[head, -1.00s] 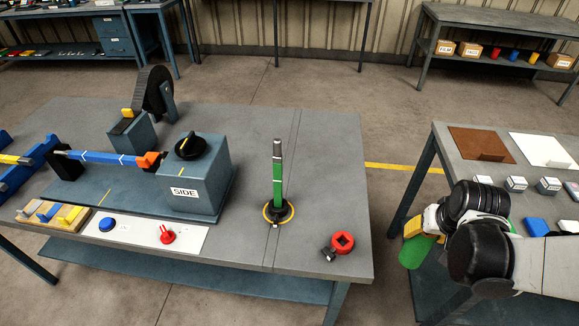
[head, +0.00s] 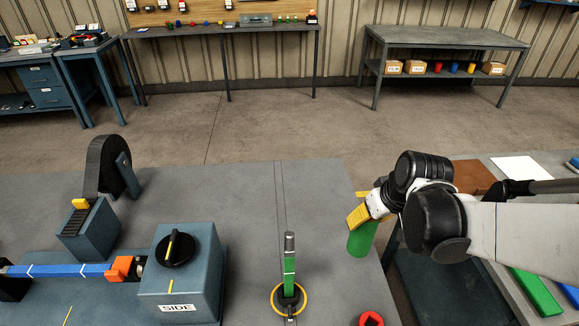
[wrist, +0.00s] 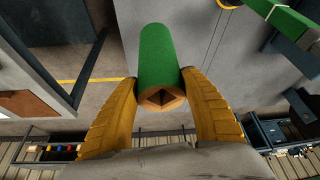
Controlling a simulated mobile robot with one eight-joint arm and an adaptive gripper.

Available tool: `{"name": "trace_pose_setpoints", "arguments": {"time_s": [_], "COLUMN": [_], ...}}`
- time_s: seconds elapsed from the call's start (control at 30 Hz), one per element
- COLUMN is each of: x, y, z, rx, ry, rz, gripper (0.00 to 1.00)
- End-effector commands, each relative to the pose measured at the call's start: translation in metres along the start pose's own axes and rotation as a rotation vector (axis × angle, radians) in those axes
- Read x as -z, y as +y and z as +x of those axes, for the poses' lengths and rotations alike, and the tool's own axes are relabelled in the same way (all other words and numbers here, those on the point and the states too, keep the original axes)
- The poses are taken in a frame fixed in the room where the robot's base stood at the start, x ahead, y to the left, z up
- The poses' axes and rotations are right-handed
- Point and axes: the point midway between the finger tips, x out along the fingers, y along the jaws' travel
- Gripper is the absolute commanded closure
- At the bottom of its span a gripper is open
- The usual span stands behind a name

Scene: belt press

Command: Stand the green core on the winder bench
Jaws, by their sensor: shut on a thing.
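The green core (head: 361,240) is a plain green tube with a brown angular hole at its end, seen in the wrist view (wrist: 160,52). My gripper (head: 360,218) is shut on it, with a yellow finger on each side of the core in the wrist view (wrist: 160,78). In the head view the core hangs nearly upright below the fingers, by the right edge of the grey winder bench (head: 235,190). Its height over the bench is hard to judge. A green-and-grey upright post (head: 290,262) stands on the bench in a black base with a yellow ring.
A blue-grey box marked SIDE (head: 185,270) with a black knob stands left of the post. A red piece (head: 371,319) lies near the bench's front right. A second bench with a brown sheet (head: 472,177) and a white sheet (head: 518,169) is at right. The bench top behind the post is clear.

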Motion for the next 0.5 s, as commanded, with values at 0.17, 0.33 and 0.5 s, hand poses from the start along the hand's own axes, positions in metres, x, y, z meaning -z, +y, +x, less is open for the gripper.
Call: {"name": "trace_pose_setpoints", "arguments": {"time_s": [0.17, 0.33, 0.5], "x": [0.026, 0.052, 0.068], "y": [-0.008, -0.014, -0.018], "z": [0.044, 0.082, 0.101], "rx": [0.002, 0.001, 0.001], "ry": [0.001, 0.001, 0.001], "rz": [-0.004, -0.003, -0.001], "gripper": [0.88, 0.88, 0.88]}}
